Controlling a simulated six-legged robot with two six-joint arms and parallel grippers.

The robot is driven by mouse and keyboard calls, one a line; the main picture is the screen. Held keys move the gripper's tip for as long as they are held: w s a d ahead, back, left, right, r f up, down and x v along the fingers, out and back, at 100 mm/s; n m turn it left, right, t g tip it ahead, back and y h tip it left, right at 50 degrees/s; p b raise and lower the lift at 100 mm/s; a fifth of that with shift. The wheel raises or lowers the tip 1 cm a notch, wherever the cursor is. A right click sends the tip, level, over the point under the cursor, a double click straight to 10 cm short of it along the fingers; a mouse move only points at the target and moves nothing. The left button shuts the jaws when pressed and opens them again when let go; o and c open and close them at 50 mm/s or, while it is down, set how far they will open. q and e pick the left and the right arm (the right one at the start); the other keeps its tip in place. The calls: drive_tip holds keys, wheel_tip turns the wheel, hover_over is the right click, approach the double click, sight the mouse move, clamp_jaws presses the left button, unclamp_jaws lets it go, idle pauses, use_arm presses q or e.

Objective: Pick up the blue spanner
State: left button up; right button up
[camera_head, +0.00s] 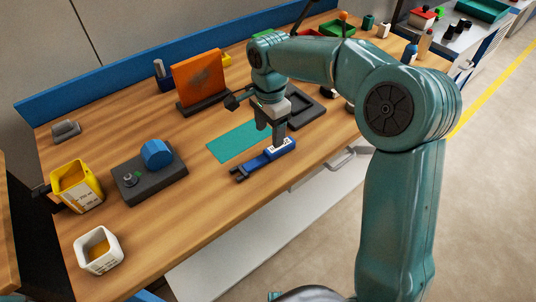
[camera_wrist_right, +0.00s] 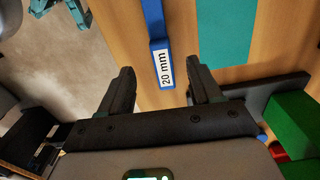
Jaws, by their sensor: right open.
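The blue spanner (camera_head: 262,160) lies flat on the wooden bench near its front edge, its open jaw end towards the lower left. A white label reading "20 mm" is on its other end. My right gripper (camera_head: 272,138) is open and points down at the labelled end. In the right wrist view the spanner (camera_wrist_right: 154,22) comes in from the top, and its labelled end shows between the spread fingers of the gripper (camera_wrist_right: 163,76). Whether the fingers are level with the spanner or above it, I cannot tell. My left gripper is not seen.
A teal mat (camera_head: 232,143) lies just behind the spanner. A dark tray (camera_head: 306,108) is to the right, and an orange plate (camera_head: 200,80) stands behind. A dark fixture with a blue knob (camera_head: 155,154), a yellow bin (camera_head: 76,184) and a white bin (camera_head: 98,250) are left.

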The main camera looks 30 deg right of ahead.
sight(270, 151)
drive_tip(key=shift+s+f, duration=0.2)
drive_tip(key=shift+f, duration=0.95)
wheel_tip(270, 151, down, 5)
drive_tip(key=shift+w+f, duration=0.1)
drive_tip(key=shift+w+d+f, duration=0.1)
drive_tip(key=shift+w+f, duration=0.05)
drive_tip(key=shift+f, duration=0.15)
drive_tip(key=shift+r, duration=0.1)
drive_tip(key=shift+c, duration=1.2)
clamp_jaws()
